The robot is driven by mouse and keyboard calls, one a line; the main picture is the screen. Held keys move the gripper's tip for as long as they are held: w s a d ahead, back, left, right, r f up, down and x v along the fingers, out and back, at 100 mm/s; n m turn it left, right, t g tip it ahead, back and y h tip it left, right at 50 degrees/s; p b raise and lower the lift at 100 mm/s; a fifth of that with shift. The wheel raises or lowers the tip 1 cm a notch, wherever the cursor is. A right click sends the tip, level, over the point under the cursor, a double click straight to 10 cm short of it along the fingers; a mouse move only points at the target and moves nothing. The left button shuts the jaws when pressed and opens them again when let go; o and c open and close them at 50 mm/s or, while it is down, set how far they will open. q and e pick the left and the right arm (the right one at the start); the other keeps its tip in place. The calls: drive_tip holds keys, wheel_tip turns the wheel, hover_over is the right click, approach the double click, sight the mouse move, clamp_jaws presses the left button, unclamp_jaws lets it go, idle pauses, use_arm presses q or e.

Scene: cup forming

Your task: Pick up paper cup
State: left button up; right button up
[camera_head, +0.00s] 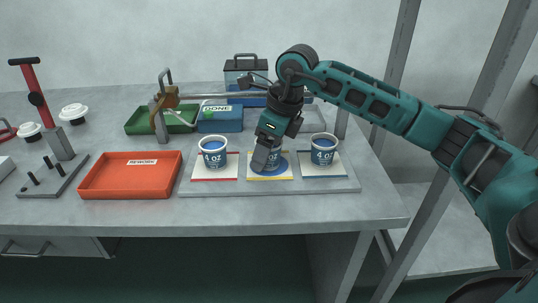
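Three blue-and-white paper cups stand upright in a row on a light board (352,186). The left cup (213,158) is on a white card with a red edge. The right cup (322,156) is on a card with a blue edge. The middle cup (274,159) is on a card with a yellow edge and is mostly hidden by my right gripper (260,162). That gripper points down in front of or at the middle cup. I cannot tell whether its fingers are open or touch the cup. My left gripper is not in view.
An orange REWORK tray (100,187) lies left of the board. Behind are a green tray (139,124), a blue DONE bin (232,125) and a metal clamp device (160,118). A red tool (36,98) and white lidded pieces (73,113) are far left. The table's front strip is clear.

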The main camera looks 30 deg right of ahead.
drive_tip(key=c, duration=0.8)
drive_tip(key=shift+o, duration=0.2)
drive_tip(key=shift+r, duration=0.1)
